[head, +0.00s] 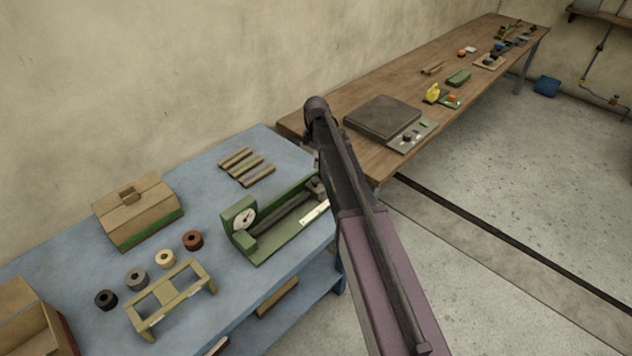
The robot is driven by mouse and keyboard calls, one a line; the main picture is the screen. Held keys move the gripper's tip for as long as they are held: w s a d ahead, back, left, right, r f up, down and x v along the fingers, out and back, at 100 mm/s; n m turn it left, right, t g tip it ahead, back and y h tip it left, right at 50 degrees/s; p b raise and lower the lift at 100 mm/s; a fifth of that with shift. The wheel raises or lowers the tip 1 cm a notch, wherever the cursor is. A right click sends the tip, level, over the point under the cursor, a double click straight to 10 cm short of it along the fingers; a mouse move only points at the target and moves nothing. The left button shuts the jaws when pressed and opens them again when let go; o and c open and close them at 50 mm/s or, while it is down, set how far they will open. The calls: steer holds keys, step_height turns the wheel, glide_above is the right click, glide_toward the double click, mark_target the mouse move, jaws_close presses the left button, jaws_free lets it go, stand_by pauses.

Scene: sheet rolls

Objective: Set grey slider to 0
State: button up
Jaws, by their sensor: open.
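A green bench device (270,252) stands on the blue table. It has a round white dial (243,217) at its left end and a dark grey bar along its length. A dark grey block (316,188) sits at its right end, partly behind my arm; I cannot tell if this is the grey slider. A pale strip (315,214) lies along the device's front right; its marks are too small to read. My arm rises from the lower right, past the device's right end. My gripper cannot be made out.
The blue table also holds a cardboard box (138,212), several small rolls (165,259), a wooden frame (171,297) and wooden strips (247,167). A long brown table (350,89) behind carries a grey flat-topped unit (382,117). Concrete floor is open at right.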

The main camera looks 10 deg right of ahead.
mark_target(316, 178)
steer(key=shift+f+b, duration=4.05)
steer(key=shift+f, duration=0.3)
jaws_close()
